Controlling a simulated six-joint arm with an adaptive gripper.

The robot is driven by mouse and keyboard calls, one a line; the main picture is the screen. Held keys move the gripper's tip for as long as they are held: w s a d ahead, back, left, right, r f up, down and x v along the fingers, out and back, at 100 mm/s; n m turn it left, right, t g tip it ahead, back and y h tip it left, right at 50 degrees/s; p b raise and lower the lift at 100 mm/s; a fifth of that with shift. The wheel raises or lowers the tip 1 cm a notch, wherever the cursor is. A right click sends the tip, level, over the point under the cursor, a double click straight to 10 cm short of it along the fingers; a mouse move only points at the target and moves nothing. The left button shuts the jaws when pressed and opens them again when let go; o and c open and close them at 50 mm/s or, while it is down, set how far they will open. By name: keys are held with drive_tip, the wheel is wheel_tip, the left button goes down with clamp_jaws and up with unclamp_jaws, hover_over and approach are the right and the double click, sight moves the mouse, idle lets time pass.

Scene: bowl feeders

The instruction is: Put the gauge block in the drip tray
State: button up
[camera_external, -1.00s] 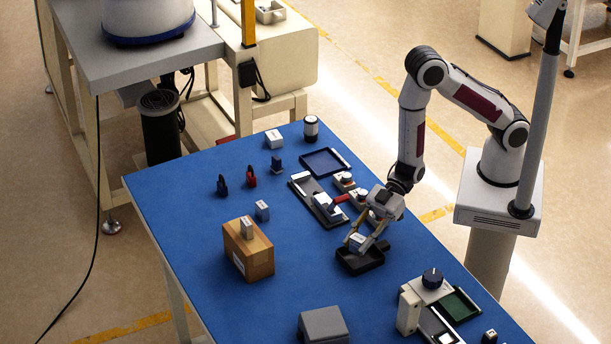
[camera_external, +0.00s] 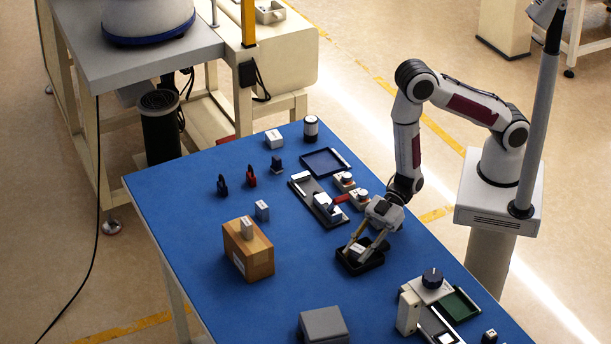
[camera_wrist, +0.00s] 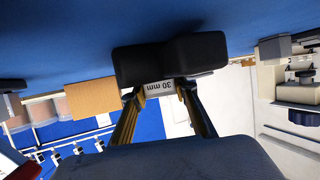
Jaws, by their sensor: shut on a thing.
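The gauge block (camera_external: 357,250) is a small pale block. In the wrist view it shows a "30 mm" label (camera_wrist: 161,89). The drip tray (camera_external: 374,263) is black and shallow and lies on the blue table; in the wrist view its dark wall (camera_wrist: 168,60) hides part of the block. My gripper (camera_external: 356,249) points down over the tray and is shut on the block. Its fingers also show in the wrist view (camera_wrist: 160,93), one on each side of the block. The block is low, within the tray's outline; whether it touches the tray floor I cannot tell.
A cardboard box (camera_external: 249,255) with a small grey block on top stands left of the tray. A black fixture (camera_external: 318,200) with a red handle lies behind it. A grey box (camera_external: 323,325) and a dial device (camera_external: 432,285) are nearer the front. Blue table is clear between them.

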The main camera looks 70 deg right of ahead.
sight(361, 246)
drive_tip(key=o, duration=0.9)
drive_tip(key=shift+r, duration=0.1)
drive_tip(key=shift+v, duration=3.8)
drive_tip(key=shift+w, duration=0.1)
